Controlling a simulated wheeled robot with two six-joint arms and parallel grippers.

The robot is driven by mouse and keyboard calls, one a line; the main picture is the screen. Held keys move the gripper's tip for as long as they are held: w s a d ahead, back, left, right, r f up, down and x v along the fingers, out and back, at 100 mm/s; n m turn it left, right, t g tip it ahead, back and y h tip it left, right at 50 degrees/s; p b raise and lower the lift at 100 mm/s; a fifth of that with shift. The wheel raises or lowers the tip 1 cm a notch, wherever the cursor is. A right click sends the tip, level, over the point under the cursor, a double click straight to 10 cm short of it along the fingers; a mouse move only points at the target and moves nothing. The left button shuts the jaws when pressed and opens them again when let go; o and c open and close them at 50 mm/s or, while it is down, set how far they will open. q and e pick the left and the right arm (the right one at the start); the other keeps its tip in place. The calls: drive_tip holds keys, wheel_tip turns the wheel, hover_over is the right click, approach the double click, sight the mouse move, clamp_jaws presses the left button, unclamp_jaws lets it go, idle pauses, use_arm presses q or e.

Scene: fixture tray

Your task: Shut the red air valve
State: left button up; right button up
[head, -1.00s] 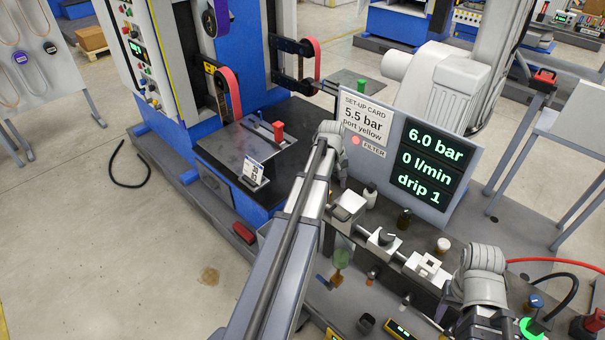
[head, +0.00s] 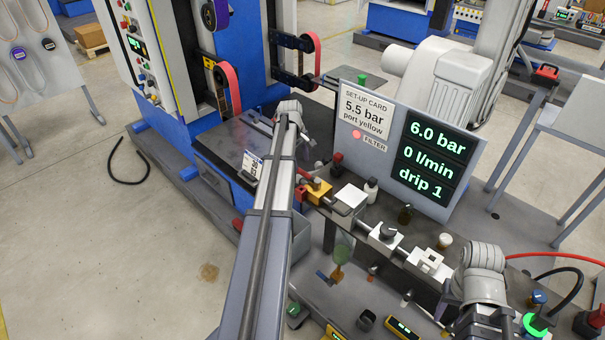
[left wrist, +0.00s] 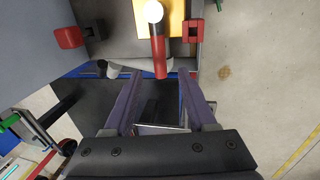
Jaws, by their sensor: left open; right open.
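The red air valve handle (left wrist: 160,58) is a short red bar with a pale round end, on a yellow block (left wrist: 174,12) in the left wrist view. In the head view the yellow block (head: 319,191) sits at the left end of the bench row, red parts beside it. My left gripper (left wrist: 161,76) is open; the handle's near end lies between or just ahead of its fingertips, and I see no grip. In the head view my left arm hides most of that gripper. My right gripper (head: 452,294) is at the lower right, partly hidden, away from the valve.
A display panel (head: 403,205) reads 6.0 bar, 0 l/min, drip 1, beside a card saying 5.5 bar, port yellow. White fittings (head: 385,235) line the bench to the right of the yellow block. A small bottle (head: 370,189) stands close behind them. Open floor lies left.

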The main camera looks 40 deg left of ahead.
sight(303, 172)
use_arm(q)
drive_tip(key=f+b, duration=0.2)
drive_tip(key=w+f+b, duration=0.1)
drive_tip(key=f+b, duration=0.1)
drive_tip(key=f, duration=0.1)
drive_tip(key=shift+f+b, duration=0.3)
drive_tip(key=shift+b, duration=0.05)
drive_tip(key=shift+d, duration=0.1)
clamp_jaws()
idle(1.1)
